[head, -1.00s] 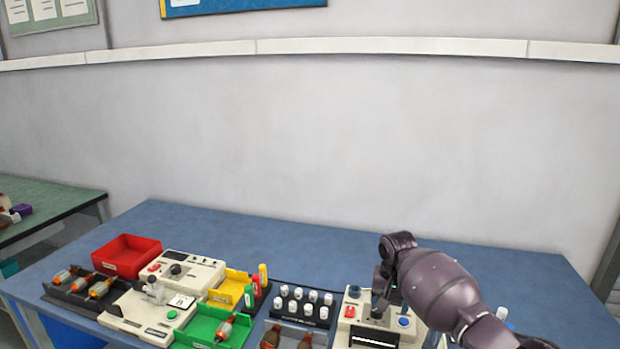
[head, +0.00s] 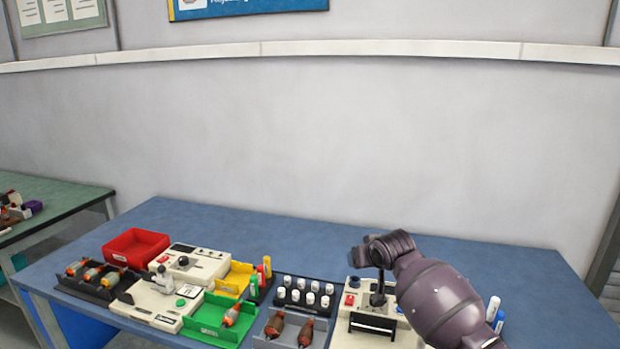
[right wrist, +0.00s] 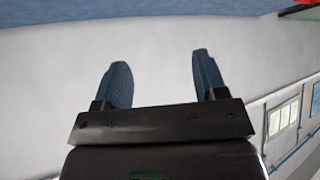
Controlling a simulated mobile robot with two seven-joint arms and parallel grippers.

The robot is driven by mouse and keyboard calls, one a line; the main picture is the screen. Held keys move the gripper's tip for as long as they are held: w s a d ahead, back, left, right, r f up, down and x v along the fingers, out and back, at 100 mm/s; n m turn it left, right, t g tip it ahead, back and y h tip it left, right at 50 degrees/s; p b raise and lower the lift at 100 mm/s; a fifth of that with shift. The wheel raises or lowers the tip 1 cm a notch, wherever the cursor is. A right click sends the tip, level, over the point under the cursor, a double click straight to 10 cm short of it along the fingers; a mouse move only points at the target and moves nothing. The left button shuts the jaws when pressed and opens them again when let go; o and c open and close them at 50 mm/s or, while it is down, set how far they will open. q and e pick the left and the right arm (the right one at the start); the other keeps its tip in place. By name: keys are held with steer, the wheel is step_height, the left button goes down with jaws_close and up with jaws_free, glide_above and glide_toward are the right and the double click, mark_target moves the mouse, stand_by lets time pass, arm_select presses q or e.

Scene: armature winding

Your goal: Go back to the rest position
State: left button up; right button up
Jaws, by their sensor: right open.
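My right arm comes in from the lower right in the head view. Its dark purple wrist end (head: 385,249) is just above the back of a cream machine (head: 345,328) with a red and a blue button; the fingers cannot be made out there. In the right wrist view my right gripper (right wrist: 163,80) is open, with two blue fingers apart and nothing between them. Behind them are pale wall and a strip of blue at the top. My left gripper is not in view.
On the blue table (head: 235,228) stand a red bin (head: 135,243), a cream tester (head: 190,262), a green tray (head: 215,330), a yellow tray (head: 236,279), a black rack (head: 305,305) of white pieces and a grey tray (head: 268,343) with two brown armatures. The table's back is clear.

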steer(key=s+d+f+h, duration=0.1)
steer(key=s+d+f, duration=0.3)
steer(key=s+f, duration=0.4)
steer(key=s+d+f+m+t+b, duration=0.1)
steer(key=s+d+f, duration=0.4)
steer(key=s, duration=1.7)
steer(key=s+d+f+t+h+b, duration=0.1)
steer(key=s+d+f, duration=0.3)
steer(key=s+f, duration=0.7)
steer(key=s, duration=0.4)
steer(key=shift+d+f+m+h, duration=0.3)
steer(key=shift+d+f, duration=0.05)
